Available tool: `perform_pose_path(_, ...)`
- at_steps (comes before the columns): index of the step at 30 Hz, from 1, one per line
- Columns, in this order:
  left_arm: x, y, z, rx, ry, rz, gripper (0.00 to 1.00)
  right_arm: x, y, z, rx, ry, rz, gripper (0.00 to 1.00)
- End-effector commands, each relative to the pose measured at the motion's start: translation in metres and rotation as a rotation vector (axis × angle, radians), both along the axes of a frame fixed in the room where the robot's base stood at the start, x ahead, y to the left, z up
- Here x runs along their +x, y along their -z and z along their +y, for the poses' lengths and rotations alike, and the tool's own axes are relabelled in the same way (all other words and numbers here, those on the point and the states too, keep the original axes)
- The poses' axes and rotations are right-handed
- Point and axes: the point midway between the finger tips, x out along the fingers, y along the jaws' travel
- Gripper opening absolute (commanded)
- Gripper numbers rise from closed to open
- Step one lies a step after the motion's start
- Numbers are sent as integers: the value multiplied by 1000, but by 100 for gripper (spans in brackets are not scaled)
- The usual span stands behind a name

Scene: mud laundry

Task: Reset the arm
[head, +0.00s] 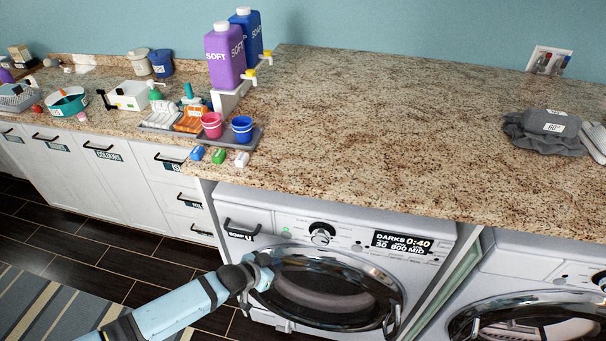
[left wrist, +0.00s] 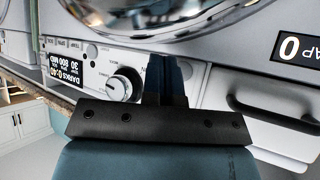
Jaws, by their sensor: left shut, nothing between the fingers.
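My left arm (head: 170,312) comes in from the lower left in the head view, light blue with dark joints. My left gripper (head: 265,268) is at the left edge of the round door of the left washing machine (head: 265,214). It is shut and empty; whether it touches the door rim cannot be told. In the left wrist view the dark gripper (left wrist: 167,78) points toward the chrome door rim (left wrist: 150,25), with the dial (left wrist: 123,85) beside it. My right gripper is not in view.
The granite counter (head: 390,120) above is mostly clear. A second machine (head: 535,270) stands at the right. A striped rug (head: 50,312) lies on the floor.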

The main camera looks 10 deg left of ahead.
Motion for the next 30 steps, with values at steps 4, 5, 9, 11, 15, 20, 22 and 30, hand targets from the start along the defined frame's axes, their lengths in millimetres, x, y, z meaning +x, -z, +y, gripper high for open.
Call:
perform_pose_path(4,0,0,0,0,0,0,0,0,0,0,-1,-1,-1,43)
perform_pose_path(5,0,0,0,0,0,0,0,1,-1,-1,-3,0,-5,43)
perform_pose_path(9,-23,0,-15,-32,-5,0,0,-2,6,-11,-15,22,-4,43)
perform_pose_path(11,-41,-1,-23,-52,-13,-5,0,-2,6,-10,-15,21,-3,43)
perform_pose_path(15,-89,-9,-34,-97,-63,-18,0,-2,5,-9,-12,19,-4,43)
perform_pose_path(20,-144,-21,-22,-102,-158,-34,0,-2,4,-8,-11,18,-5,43)
perform_pose_path(22,-165,-26,-10,-88,-203,-39,0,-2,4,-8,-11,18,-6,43)
perform_pose_path(30,-215,-37,28,-17,-306,-40,0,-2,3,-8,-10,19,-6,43)
